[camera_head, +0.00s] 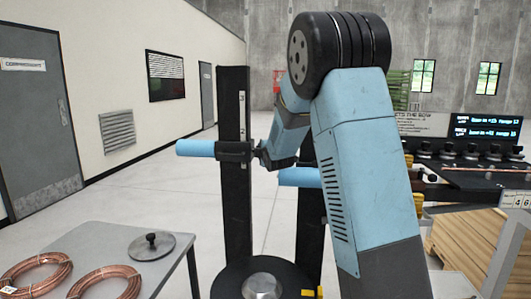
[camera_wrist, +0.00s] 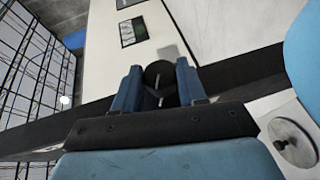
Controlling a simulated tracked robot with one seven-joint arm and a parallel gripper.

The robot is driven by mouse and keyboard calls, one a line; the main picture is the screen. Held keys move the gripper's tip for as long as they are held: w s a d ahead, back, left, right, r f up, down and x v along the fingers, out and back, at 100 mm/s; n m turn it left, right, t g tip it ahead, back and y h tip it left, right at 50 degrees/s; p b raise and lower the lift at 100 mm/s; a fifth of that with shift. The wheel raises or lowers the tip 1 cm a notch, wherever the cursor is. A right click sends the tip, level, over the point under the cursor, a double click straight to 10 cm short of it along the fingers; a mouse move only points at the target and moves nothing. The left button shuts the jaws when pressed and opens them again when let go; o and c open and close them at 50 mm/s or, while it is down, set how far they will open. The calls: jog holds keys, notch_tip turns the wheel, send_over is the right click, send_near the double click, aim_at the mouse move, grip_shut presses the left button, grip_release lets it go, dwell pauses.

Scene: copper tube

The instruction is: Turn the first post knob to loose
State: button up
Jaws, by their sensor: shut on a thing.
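The first post (camera_head: 236,190) is a tall black upright left of my arm, with a dark collar (camera_head: 233,151) and a light-blue roller (camera_head: 196,148) sticking out to the left. My gripper (camera_head: 259,154) is at the collar's right side. In the wrist view the blue fingers of my gripper (camera_wrist: 160,84) stand on both sides of a round black knob (camera_wrist: 158,72) and are shut on it. The knob bears a pale line. In the head view the knob is mostly hidden by my gripper.
A second black post (camera_head: 309,215) with a blue roller (camera_head: 299,177) stands close behind my arm. A grey table (camera_head: 108,238) holds copper coils (camera_head: 36,272) and a round metal disc (camera_head: 151,246). A machine with a display (camera_head: 487,128) stands at right.

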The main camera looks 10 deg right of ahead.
jog(key=shift+a+f+t, duration=0.3)
jog(key=shift+f, duration=0.2)
jog(key=shift+s, duration=0.1)
jog(key=o, duration=0.8)
jog(key=shift+c, duration=0.2)
jog(key=o, duration=0.3)
jog(key=shift+d+r, duration=0.1)
jog(key=shift+r, duration=0.15)
jog(key=shift+d, duration=0.1)
jog(key=s+r, duration=0.1)
jog(key=s, duration=1.2)
jog(key=shift+s+r, duration=0.25)
